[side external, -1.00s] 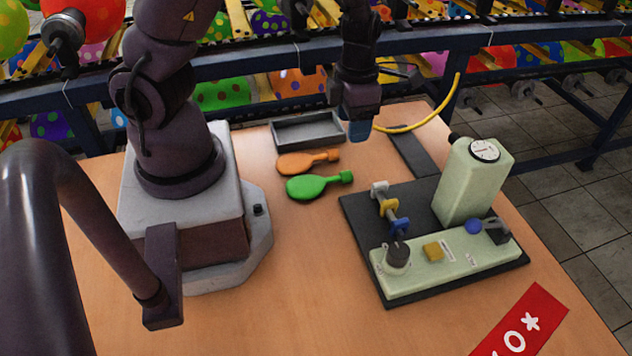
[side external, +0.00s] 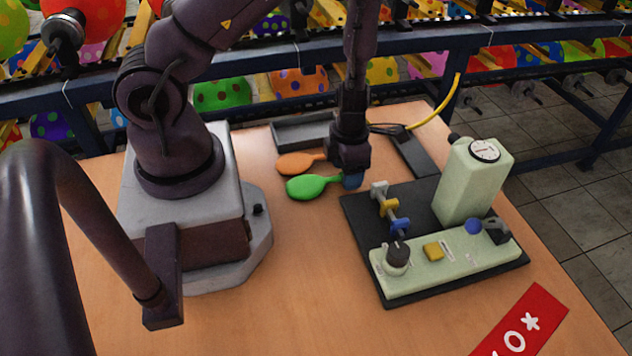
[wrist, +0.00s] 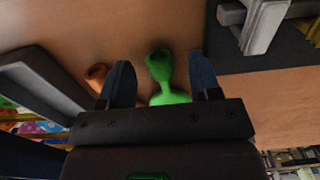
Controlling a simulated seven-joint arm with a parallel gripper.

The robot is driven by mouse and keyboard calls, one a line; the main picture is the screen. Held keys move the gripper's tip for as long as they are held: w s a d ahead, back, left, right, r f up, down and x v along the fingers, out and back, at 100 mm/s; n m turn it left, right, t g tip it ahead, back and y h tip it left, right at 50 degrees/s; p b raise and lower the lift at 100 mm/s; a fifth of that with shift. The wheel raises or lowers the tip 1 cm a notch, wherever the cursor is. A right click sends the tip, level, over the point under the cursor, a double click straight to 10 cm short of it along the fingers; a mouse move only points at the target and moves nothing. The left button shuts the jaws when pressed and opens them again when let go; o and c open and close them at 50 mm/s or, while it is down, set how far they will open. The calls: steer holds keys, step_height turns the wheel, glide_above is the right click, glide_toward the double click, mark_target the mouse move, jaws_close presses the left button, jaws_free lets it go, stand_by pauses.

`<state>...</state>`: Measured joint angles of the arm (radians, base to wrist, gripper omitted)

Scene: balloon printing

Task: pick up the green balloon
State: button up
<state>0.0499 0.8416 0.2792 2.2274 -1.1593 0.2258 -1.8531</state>
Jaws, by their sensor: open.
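The green balloon (side external: 308,187) lies flat on the table, its neck pointing right toward my gripper (side external: 352,181). My gripper is low over the neck end, pointing down, and its body hides the neck tip in the side view. In the wrist view the green balloon (wrist: 160,70) shows between the two blue fingers of my gripper (wrist: 161,85). The fingers are apart, with a gap on each side of the balloon.
An orange balloon (side external: 297,163) lies just behind the green one, close to a finger in the wrist view. A grey tray (side external: 290,134) is behind it. The pump device (side external: 470,180) on its dark base stands to the right.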

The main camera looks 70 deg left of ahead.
steer(key=shift+f, duration=0.4)
steer(key=c, duration=0.8)
steer(key=shift+c, duration=0.2)
steer(key=shift+r, duration=0.15)
